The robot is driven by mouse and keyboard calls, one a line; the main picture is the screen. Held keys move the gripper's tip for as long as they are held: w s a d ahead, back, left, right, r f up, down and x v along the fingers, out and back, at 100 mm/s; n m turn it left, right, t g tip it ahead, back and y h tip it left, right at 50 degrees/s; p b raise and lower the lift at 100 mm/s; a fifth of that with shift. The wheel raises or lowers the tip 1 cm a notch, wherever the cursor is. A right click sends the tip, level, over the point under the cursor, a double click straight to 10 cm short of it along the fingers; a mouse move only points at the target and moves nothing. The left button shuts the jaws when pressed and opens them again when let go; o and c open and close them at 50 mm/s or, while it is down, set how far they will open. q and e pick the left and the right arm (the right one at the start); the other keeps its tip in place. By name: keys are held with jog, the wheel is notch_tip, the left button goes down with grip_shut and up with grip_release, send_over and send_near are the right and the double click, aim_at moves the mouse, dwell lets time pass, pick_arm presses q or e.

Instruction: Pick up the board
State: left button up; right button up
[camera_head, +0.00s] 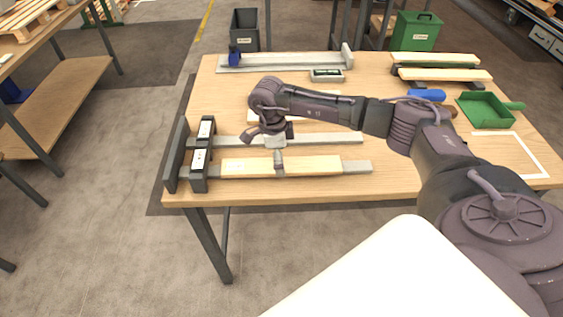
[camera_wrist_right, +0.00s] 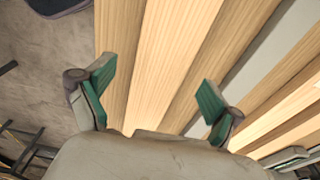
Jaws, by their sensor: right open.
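A pale wooden board (camera_head: 310,165) lies along the front grey rail of the fixture on the table. The fixture's dark end blocks (camera_head: 201,155) stand at the board's left end. My right arm reaches in from the right, and my right gripper (camera_head: 277,155) is over the middle of the board, partly hidden by my wrist. In the right wrist view my right gripper (camera_wrist_right: 152,102) is open, with green pads apart. The pale board (camera_wrist_right: 172,55) runs below and between the fingers, with nothing held. I cannot tell the remaining height gap. My left gripper is not in view.
A second grey rail (camera_head: 335,138) runs parallel behind the board. At the back are a long grey fixture (camera_head: 290,62) and a small display box (camera_head: 326,75). Boards (camera_head: 445,75), a blue cylinder (camera_head: 427,95) and a green dustpan (camera_head: 485,110) occupy the right side.

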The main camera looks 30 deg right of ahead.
jog(key=shift+d+f, duration=0.2)
jog(key=shift+f, duration=0.6)
jog(key=c, duration=1.3)
jog(key=shift+r, duration=0.15)
jog(key=shift+c, duration=0.2)
